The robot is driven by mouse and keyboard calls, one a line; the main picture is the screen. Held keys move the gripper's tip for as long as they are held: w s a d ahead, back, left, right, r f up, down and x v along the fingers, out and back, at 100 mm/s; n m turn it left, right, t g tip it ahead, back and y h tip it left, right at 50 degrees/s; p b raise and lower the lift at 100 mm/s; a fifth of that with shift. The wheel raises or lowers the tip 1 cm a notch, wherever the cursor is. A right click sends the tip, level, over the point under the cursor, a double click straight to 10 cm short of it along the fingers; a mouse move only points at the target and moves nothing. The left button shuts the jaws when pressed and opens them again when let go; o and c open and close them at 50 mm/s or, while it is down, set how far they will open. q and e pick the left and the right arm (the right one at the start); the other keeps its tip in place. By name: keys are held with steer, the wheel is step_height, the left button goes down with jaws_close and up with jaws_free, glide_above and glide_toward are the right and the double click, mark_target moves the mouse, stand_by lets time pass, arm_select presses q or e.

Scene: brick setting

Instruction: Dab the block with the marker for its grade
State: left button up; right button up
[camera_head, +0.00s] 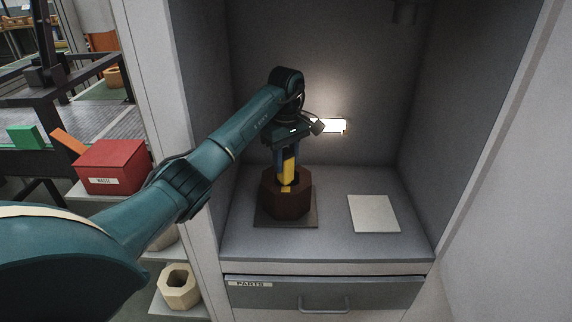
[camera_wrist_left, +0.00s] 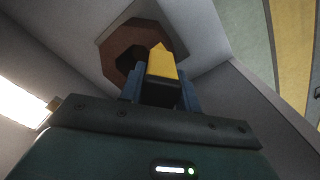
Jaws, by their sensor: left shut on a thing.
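My left gripper (camera_head: 287,178) reaches into a grey booth and is shut on a yellow marker (camera_head: 288,168), which points down. The marker also shows between the fingers in the left wrist view (camera_wrist_left: 161,66). A dark brown, many-sided hollow block (camera_head: 287,207) sits on a dark square plate (camera_head: 308,222), directly below the gripper. The left wrist view shows the block (camera_wrist_left: 115,60) and its opening behind the marker. A small yellow patch lies at the block's upper front; I cannot tell whether it is the marker's tip or a mark. My right gripper is not in view.
A pale square pad (camera_head: 373,213) lies on the booth floor to the right. The booth's side walls and bright lamp (camera_head: 334,126) surround the arm. A drawer labelled PARTS (camera_head: 350,294) is below. Outside left are a red WASTE box (camera_head: 112,168) and a tan hollow block (camera_head: 178,288).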

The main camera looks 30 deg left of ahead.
arm_select(q)
steer(key=shift+r, duration=2.2)
